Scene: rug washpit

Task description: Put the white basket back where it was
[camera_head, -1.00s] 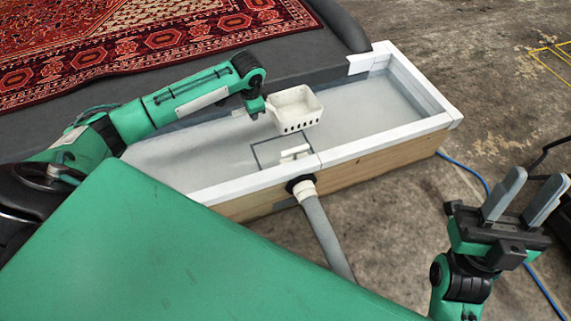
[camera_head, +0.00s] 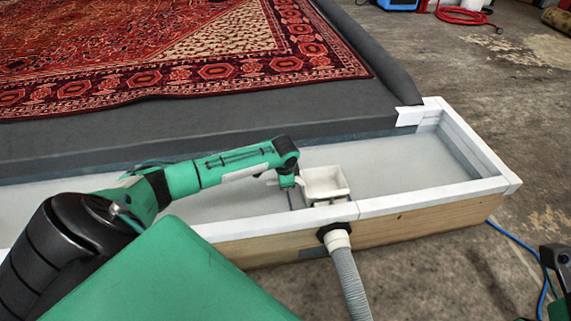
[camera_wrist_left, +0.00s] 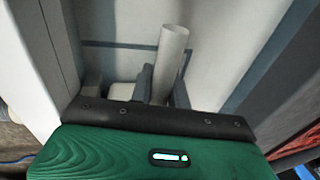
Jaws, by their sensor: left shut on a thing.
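The white basket (camera_head: 325,184) is low in the shallow white pit, close to its front wall, upright in the head view. My left gripper (camera_head: 289,184) is at the basket's left side, shut on its handle. In the left wrist view the white handle stub (camera_wrist_left: 173,48) stands between the fingers (camera_wrist_left: 160,88). A dark outline (camera_head: 291,198) on the pit floor shows partly beside and under the basket. Whether the basket touches the floor I cannot tell. Only an edge of my right gripper (camera_head: 556,258) shows at the right border, its fingers hidden.
The pit's front wall (camera_head: 430,199) has a white rim and wooden side. A grey hose (camera_head: 348,280) leaves it just in front of the basket. A red rug (camera_head: 190,50) lies on the grey slope behind. The pit's right part is clear.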

